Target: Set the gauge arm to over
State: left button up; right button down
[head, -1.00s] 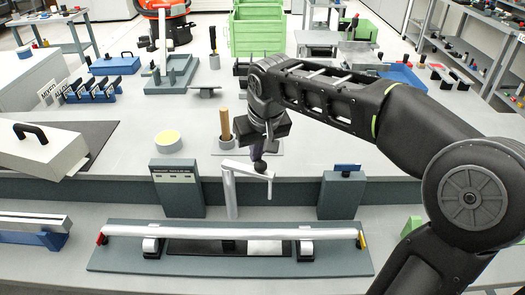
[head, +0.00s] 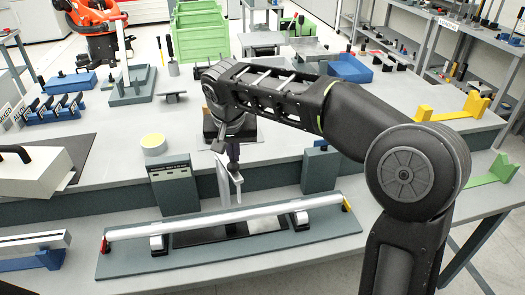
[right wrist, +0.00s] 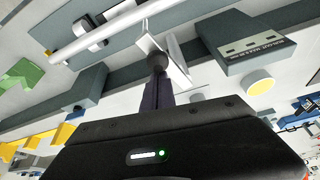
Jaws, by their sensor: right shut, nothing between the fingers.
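The gauge arm (head: 227,171) is a pale, flat bar on top of a light upright post (head: 222,187). It stands behind the long silver bar (head: 165,226) in the middle of the bench. In the right wrist view the gauge arm (right wrist: 172,62) shows as a white bar right at my fingertips. My right gripper (head: 234,168) points down at the gauge arm, shut and empty. In the right wrist view its dark fingers (right wrist: 157,68) reach the arm; whether they press on it is hard to tell. My left gripper is not in view.
A dark labelled block (head: 174,187) stands left of the post and another grey block (head: 320,168) right of it. The silver bar rests on a dark green-grey base (head: 130,262) in front. A yellow-topped cylinder (head: 154,145) stands behind the labelled block.

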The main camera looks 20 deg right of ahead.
jog(key=shift+f, duration=0.1)
jog(key=shift+w+p, duration=0.35)
jog(key=shift+w, duration=0.45)
